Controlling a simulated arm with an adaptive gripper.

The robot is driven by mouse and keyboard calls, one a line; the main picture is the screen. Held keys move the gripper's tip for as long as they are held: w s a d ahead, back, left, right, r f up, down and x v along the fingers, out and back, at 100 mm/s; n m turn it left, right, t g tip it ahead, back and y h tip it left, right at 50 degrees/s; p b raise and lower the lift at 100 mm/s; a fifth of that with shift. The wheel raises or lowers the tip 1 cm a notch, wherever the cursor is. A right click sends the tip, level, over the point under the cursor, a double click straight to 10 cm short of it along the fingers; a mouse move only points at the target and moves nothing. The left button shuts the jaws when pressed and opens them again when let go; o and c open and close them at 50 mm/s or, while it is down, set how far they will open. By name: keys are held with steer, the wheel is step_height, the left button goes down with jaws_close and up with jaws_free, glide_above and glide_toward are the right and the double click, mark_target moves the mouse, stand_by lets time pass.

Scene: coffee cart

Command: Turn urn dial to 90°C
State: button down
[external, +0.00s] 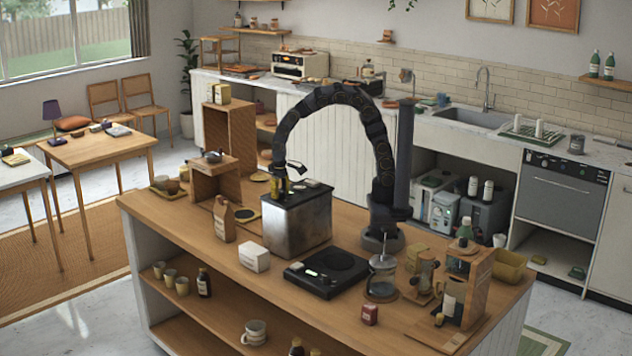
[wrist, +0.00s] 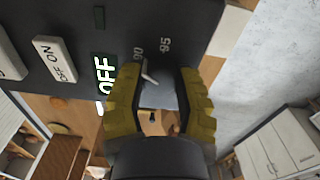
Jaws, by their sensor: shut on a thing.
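The urn (external: 297,218) is a steel box with a dark top and stands on the wooden island. My gripper (external: 281,186) points down at the urn's left side in the external view. In the wrist view its yellow-padded fingers (wrist: 159,88) are closed around the grey dial (wrist: 156,98), one on each side. A white pointer on the dial tilts up and left, towards the 90 mark (wrist: 138,48). The 95 mark (wrist: 165,45) lies to its right. The fingers hide the lower marks and much of the dial.
The urn's dark panel carries a white ON/OFF switch (wrist: 55,57) and a lit OFF sign (wrist: 104,76) left of the dial. A paper bag (external: 223,218) and white box (external: 254,257) stand near the urn. A black hotplate (external: 310,279) lies to its right.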

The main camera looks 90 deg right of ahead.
mark_target(280, 191)
stand_by(0.3)
steer(key=c, duration=0.7)
jaws_free()
steer(key=shift+o, duration=0.2)
steer(key=shift+r, duration=0.1)
step_height(280, 191, up, 12)
steer(key=s+d+f+n+g, duration=0.1)
steer(key=s+n, duration=0.3)
steer(key=s, duration=0.8)
steer(key=s+d+f+n, duration=0.2)
steer(key=s+d+n, duration=0.1)
steer(key=s, duration=1)
steer(key=shift+s+d+n+g, duration=0.2)
steer(key=shift+n+g, duration=0.2)
steer(key=shift+n, duration=0.2)
